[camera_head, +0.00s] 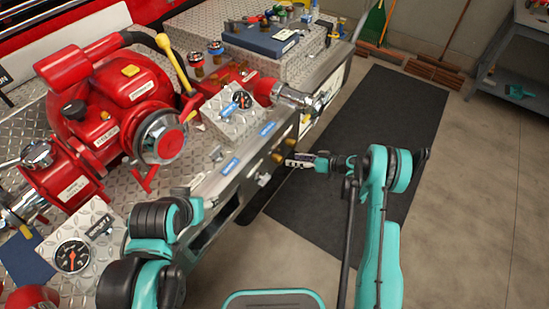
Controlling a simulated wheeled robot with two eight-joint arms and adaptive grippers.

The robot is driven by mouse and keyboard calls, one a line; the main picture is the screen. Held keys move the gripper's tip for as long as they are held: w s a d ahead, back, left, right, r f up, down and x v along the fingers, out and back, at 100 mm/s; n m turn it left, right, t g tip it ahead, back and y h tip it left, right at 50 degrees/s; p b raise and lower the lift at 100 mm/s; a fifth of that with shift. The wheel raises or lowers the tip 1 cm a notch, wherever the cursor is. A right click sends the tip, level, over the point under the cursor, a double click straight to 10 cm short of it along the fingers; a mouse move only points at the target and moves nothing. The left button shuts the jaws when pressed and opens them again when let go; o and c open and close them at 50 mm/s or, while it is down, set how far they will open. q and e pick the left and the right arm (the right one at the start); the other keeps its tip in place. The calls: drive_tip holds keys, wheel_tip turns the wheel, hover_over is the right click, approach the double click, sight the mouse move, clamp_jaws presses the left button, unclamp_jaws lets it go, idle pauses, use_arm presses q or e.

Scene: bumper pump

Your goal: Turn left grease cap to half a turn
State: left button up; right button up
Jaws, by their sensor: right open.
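Two brass-coloured caps sit on the front face of the metal bumper. The left cap (277,157) is the nearer one, and the other cap (289,143) is just above and to its right. I take the left one as the left grease cap. My right gripper (290,160) reaches in from the right with its fingers pointing left at this cap. It is open, and its tips are very close to the cap; I cannot tell whether they touch.
A red pump (110,115) with a yellow-handled lever stands on the diamond-plate bumper deck. A gauge panel (232,112) sits above the caps. A blue case (262,38) lies further back.

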sight(282, 161)
drive_tip(key=x, duration=0.2)
drive_tip(key=b+x, duration=0.1)
drive_tip(key=x, duration=0.1)
drive_tip(key=f+b+x, duration=0.1)
drive_tip(key=x, duration=0.2)
drive_tip(key=shift+s, duration=0.3)
drive_tip(key=shift+w+a+f+b, duration=0.2)
drive_tip(key=shift+w+a+b, duration=0.15)
drive_tip(key=shift+a, duration=0.2)
drive_tip(key=c, duration=1.2)
drive_tip(key=shift+o, duration=0.2)
drive_tip(key=shift+m+g+y, duration=0.5)
drive_tip(key=shift+m+y, duration=0.2)
drive_tip(key=shift+m, duration=0.2)
